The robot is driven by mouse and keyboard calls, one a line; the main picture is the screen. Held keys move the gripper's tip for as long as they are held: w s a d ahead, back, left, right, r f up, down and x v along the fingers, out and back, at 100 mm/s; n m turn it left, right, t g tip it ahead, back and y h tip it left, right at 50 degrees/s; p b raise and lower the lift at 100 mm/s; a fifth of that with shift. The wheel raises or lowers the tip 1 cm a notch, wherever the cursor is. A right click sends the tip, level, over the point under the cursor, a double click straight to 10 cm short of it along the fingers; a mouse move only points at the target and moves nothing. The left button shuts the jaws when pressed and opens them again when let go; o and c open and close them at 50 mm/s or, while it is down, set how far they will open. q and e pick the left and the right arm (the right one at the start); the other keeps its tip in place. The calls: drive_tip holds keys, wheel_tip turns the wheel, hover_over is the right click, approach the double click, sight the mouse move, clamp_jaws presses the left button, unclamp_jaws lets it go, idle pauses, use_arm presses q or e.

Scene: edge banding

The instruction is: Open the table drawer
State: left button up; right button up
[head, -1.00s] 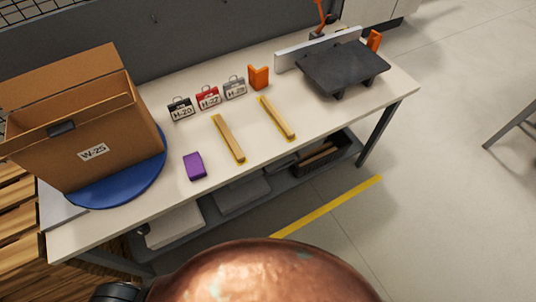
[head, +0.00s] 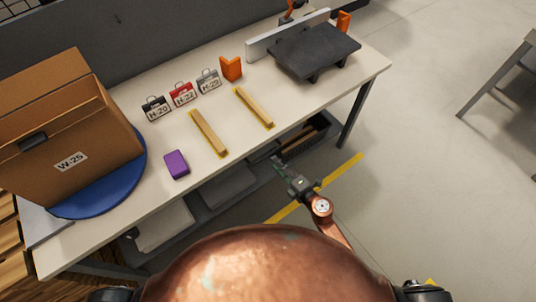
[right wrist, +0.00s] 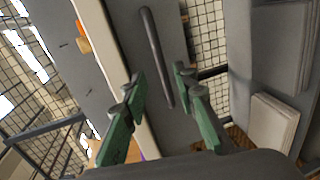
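The workbench (head: 215,158) has a pale top. The head view looks down on it, and I cannot make out a drawer front there. In the right wrist view, a grey drawer front (right wrist: 133,22) lies beside the pale table edge (right wrist: 112,55), with a long dark bar handle (right wrist: 152,50) on it. My right gripper (head: 277,163) is low in front of the bench's front edge, near the lower shelf. In its wrist view, the green fingers (right wrist: 159,76) are spread apart, with the handle's lower part between and beyond them. Contact is not evident. My left gripper is out of view.
A cardboard box (head: 70,150) stands on a blue disc (head: 125,185) at the bench's left. A purple block (head: 176,164), yellow-edged wooden strips (head: 209,133) and small labelled cases (head: 182,94) lie on top. Open floor (head: 430,200) is at right.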

sight(267, 154)
drive_tip(key=b+x, duration=0.1)
drive_tip(key=x, duration=0.6)
drive_tip(key=shift+w, duration=0.2)
drive_tip(key=shift+c, duration=0.6)
clamp_jaws()
